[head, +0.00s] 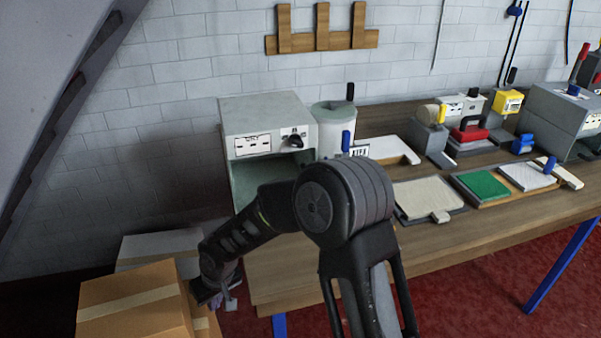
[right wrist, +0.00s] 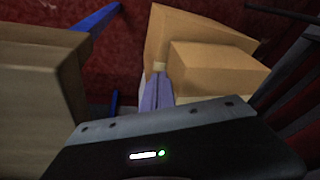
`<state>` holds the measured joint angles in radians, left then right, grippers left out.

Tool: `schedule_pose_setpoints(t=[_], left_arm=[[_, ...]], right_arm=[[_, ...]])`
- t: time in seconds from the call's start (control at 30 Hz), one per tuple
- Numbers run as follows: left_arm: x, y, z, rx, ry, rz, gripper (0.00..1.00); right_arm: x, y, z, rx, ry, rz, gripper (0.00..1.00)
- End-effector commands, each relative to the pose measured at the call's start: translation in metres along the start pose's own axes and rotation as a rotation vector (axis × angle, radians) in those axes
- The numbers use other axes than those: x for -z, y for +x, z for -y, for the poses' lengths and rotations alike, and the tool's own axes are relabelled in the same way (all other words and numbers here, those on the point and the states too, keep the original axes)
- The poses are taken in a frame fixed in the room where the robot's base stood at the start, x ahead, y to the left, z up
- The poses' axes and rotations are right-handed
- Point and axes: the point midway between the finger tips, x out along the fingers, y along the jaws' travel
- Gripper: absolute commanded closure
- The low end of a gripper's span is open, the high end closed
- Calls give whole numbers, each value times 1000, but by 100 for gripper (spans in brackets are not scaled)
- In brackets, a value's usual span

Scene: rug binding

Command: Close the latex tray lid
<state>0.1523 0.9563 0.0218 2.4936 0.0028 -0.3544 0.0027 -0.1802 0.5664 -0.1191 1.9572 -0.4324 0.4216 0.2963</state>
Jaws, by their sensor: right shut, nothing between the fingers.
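A shallow tray with a cream surface (head: 428,198) and a small tab at its front lies on the workbench, right of my arm. It may be the latex tray, but I cannot tell for sure, nor which part is its lid. My right gripper (head: 230,303) is low at the left, beyond the bench's left end and beside the cardboard boxes. Its shut, empty fingers show in the right wrist view (right wrist: 158,92), pointing toward the boxes. My left gripper is not in view.
Cardboard boxes (head: 135,300) stand at the lower left and also fill the right wrist view's upper right (right wrist: 210,70). The wooden bench (head: 470,235) holds a grey open-fronted box unit (head: 262,115), a white tray (head: 392,150), a green pad (head: 482,186) and several tools.

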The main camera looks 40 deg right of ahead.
Motion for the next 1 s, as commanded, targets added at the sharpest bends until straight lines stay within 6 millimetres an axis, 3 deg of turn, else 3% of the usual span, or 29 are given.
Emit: schedule_pose_setpoints(t=[0.17,0.27,0.4,0.53,0.6,0.7,1.0], left_arm=[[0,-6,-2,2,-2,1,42],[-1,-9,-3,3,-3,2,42],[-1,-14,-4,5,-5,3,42],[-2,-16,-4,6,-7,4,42],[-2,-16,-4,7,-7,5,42],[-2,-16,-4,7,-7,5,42],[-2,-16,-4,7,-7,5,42]], right_arm=[[41,-64,-39,-149,32,2,100],[65,-121,-71,-278,89,-4,100],[89,-234,-126,-507,252,-40,100],[87,-309,-159,-651,400,-66,100],[84,-331,-167,-691,446,-72,100],[81,-342,-172,-714,473,-76,100],[80,-340,-172,-714,472,-73,100]])
